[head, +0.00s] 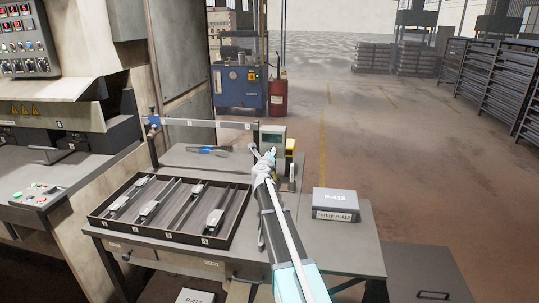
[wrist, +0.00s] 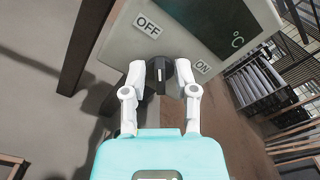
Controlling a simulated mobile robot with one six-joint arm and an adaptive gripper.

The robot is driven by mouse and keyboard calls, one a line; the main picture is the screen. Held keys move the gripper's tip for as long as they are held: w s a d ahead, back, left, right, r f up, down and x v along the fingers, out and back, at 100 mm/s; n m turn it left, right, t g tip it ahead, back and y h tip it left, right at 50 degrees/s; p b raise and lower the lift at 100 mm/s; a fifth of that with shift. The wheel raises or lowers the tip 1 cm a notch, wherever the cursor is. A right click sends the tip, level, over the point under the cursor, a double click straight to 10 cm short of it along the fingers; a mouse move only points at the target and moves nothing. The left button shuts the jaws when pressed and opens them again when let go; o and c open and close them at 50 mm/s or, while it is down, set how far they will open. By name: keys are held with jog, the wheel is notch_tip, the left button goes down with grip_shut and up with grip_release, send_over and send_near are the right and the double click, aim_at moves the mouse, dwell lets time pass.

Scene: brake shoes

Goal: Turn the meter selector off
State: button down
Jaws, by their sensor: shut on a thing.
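The meter (head: 272,137) stands at the back of the table, with a grey body and a dark display. In the wrist view the meter's face (wrist: 183,42) shows an OFF label at left, an ON label at right and a °C mark on the display. The black selector knob (wrist: 159,75) has a white mark and sits below and between the two labels. My gripper (wrist: 160,80) is shut on the knob, one white finger on each side. In the head view my gripper (head: 265,160) is at the meter's front and hides its lower part.
A partitioned tray (head: 172,235) with several metal parts lies on the table (head: 335,262) at left. A box marked P-412 (head: 341,200) stands at right. A blue-handled tool (head: 210,150) lies behind the tray.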

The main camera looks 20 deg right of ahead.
jog(key=c, duration=0.7)
grip_release()
jog(key=shift+w, duration=0.1)
jog(key=shift+c, duration=0.2)
jog(key=v, duration=1.2)
